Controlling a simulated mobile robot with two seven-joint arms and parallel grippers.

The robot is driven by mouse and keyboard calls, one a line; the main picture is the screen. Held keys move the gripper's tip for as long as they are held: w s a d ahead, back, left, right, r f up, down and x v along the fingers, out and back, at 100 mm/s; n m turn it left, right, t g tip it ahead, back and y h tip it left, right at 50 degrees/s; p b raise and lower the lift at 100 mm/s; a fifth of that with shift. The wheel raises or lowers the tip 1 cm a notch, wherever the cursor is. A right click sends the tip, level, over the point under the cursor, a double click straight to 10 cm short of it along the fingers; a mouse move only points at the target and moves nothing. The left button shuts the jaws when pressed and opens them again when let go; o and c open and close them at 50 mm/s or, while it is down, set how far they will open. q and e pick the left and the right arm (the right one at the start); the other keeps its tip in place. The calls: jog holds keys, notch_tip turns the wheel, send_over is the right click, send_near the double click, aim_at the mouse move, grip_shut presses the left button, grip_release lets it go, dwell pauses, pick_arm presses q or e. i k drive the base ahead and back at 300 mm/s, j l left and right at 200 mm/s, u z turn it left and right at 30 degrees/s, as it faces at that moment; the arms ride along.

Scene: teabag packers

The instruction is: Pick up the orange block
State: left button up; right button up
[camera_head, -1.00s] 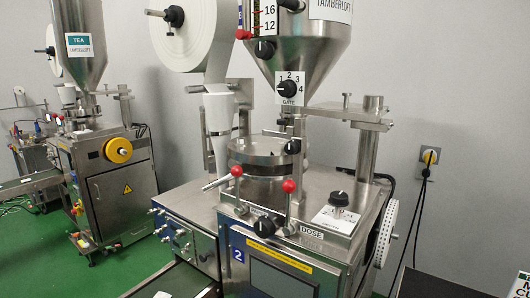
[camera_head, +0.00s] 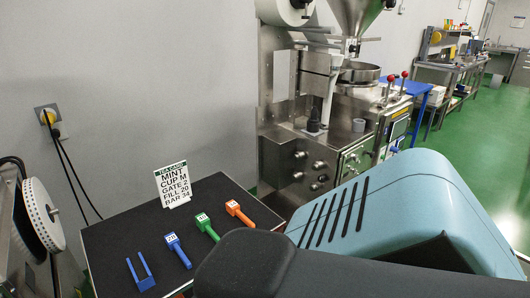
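The orange block (camera_head: 238,212), with a white label on its head and a narrower handle, lies on the dark table (camera_head: 110,236) near its right side. It is the farthest right in a slanting row of tools. A large teal and black link of my own arm fills the lower right and covers the table's near right part. Neither of my grippers shows in the head view.
A green block (camera_head: 207,227), a blue block (camera_head: 178,250) and a blue two-pronged piece (camera_head: 141,274) lie left of the orange block. A white tea card (camera_head: 172,185) stands behind them. A steel packing machine (camera_head: 330,150) stands beyond the table.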

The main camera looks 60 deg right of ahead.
aim_at(233, 208)
jog(key=z, duration=1.85)
